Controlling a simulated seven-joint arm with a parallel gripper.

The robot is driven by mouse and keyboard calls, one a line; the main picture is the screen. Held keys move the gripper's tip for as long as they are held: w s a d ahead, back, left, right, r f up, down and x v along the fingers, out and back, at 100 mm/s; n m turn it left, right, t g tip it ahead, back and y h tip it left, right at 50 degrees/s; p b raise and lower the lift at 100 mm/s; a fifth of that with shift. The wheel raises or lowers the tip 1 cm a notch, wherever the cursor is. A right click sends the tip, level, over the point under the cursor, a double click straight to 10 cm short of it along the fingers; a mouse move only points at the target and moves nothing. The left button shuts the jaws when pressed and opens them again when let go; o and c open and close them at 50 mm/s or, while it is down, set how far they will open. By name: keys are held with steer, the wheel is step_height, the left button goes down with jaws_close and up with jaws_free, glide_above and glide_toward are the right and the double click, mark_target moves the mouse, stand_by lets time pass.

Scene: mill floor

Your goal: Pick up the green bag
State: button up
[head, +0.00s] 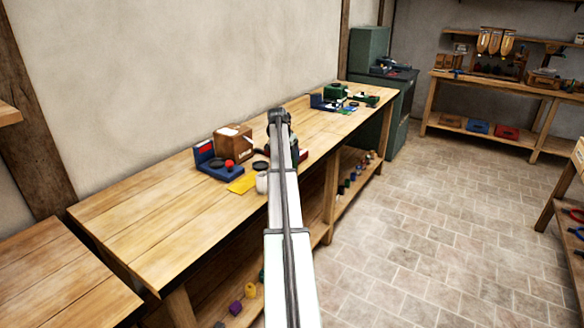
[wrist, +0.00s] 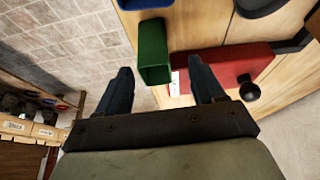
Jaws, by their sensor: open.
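A green block-shaped thing, which I take to be the green bag (wrist: 153,45), shows in the wrist view at the edge of the wooden bench top. My gripper (wrist: 161,68) is open, its two dark fingers apart, one on each side of the green thing's near end in the picture. Nothing is seen held, and I cannot tell whether a finger touches it. In the head view my arm hides the spot, and I cannot make out the bag there.
A red thing (wrist: 225,68) with a dark knob lies right of the green thing, and a blue thing (wrist: 147,3) beyond it.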

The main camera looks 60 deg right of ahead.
steer(key=shift+s+x, duration=0.15)
steer(key=shift+x, duration=1.55)
steer(key=shift+s+x, duration=0.1)
steer(key=shift+x, duration=1.55)
steer(key=shift+a, duration=0.15)
steer(key=c, duration=1.1)
